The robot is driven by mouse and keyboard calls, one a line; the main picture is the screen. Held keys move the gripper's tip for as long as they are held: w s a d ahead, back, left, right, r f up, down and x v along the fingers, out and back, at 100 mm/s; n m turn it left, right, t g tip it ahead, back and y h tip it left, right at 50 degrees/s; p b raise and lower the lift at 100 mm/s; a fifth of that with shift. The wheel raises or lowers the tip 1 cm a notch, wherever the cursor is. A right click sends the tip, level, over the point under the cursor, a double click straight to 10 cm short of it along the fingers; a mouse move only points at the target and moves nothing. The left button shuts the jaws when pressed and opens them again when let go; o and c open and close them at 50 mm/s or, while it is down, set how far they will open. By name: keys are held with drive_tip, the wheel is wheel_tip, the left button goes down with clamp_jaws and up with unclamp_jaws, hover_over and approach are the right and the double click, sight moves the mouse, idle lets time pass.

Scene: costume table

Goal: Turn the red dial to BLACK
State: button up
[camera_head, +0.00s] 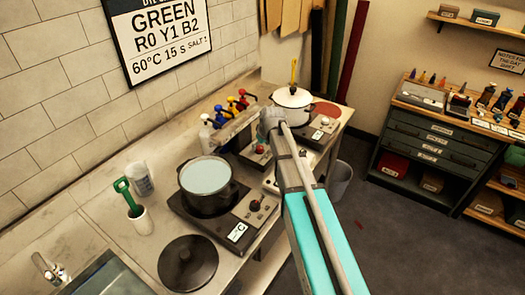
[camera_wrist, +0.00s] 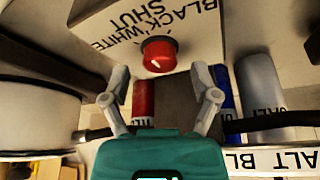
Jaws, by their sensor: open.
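The red dial (camera_wrist: 158,50) is in the wrist view, on a pale panel (camera_wrist: 205,35) with the words BLACK, WHITE and SHUT printed upside down in this picture. A short white mark shows on the dial's face near its lower edge; I cannot tell which word it points to. My gripper (camera_wrist: 160,80) is open and empty, its fingertips on either side of and just short of the dial, apart from it. In the head view my gripper (camera_head: 270,120) is over the bench among the bottles, and a small red knob (camera_head: 259,149) shows beside it.
Red (camera_wrist: 144,100), blue (camera_wrist: 222,90) and grey (camera_wrist: 260,90) cylinders stand close around the gripper. A pot of pale liquid (camera_head: 207,175) sits on a hotplate to the left. A white lidded pot (camera_head: 292,97) stands behind.

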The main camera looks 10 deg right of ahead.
drive_tip(key=shift+w+a+f+b, duration=0.1)
drive_tip(key=shift+w+f+b, duration=0.15)
drive_tip(key=shift+f, duration=0.25)
